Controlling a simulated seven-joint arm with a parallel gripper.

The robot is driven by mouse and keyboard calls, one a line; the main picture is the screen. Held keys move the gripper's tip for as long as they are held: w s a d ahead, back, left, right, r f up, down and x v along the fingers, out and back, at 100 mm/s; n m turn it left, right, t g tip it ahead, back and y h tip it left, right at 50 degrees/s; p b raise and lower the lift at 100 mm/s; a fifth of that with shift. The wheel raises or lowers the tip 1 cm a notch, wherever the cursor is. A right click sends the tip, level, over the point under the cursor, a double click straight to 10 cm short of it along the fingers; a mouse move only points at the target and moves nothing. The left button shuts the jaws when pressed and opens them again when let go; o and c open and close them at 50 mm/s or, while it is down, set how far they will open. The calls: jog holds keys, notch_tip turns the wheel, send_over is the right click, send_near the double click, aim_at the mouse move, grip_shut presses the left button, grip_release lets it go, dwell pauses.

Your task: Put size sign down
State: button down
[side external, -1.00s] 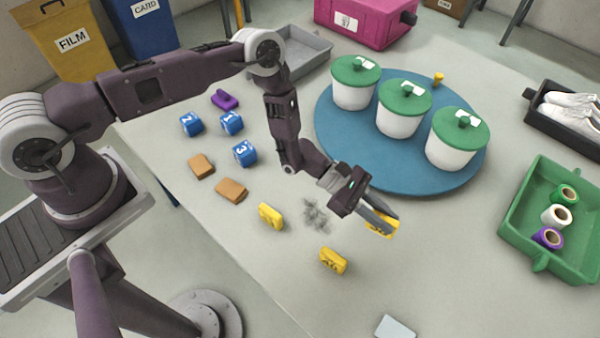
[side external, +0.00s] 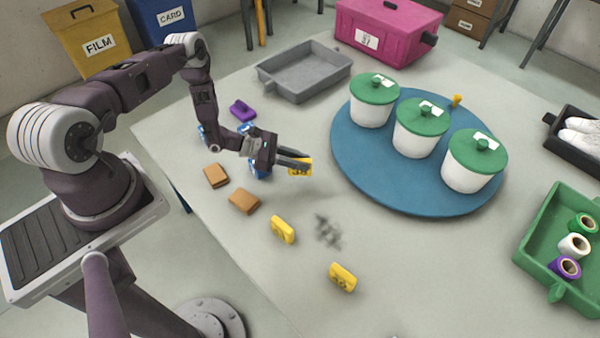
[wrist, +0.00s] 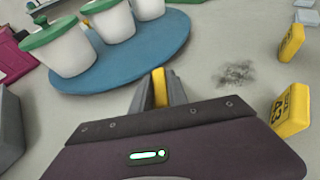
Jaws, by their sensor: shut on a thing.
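My gripper (side external: 294,162) is shut on a yellow size sign (side external: 301,168), which reads like 38 in the side view. In the wrist view the held sign (wrist: 160,87) shows edge-on between the fingers. The sign appears to be held above the table, left of the blue round mat; its exact height is hard to tell. Two other yellow size signs stand on the table, one (side external: 283,230) nearer the brown blocks and one (side external: 343,277) closer to the front. In the wrist view the nearer of these (wrist: 292,110) reads 43.
A dark smudge (side external: 328,231) marks the table. The blue round mat (side external: 350,175) bears three white tubs with green lids (side external: 421,116). Brown blocks (side external: 244,201), partly hidden blue cubes (side external: 203,134) and a purple item (side external: 242,109) lie left. A grey tray (side external: 304,72) stands behind.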

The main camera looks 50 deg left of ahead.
notch_tip(320, 180, down, 4)
jog(key=shift+f, duration=0.1)
jog(key=c, duration=1.3)
grip_release()
jog(key=shift+f, duration=0.15)
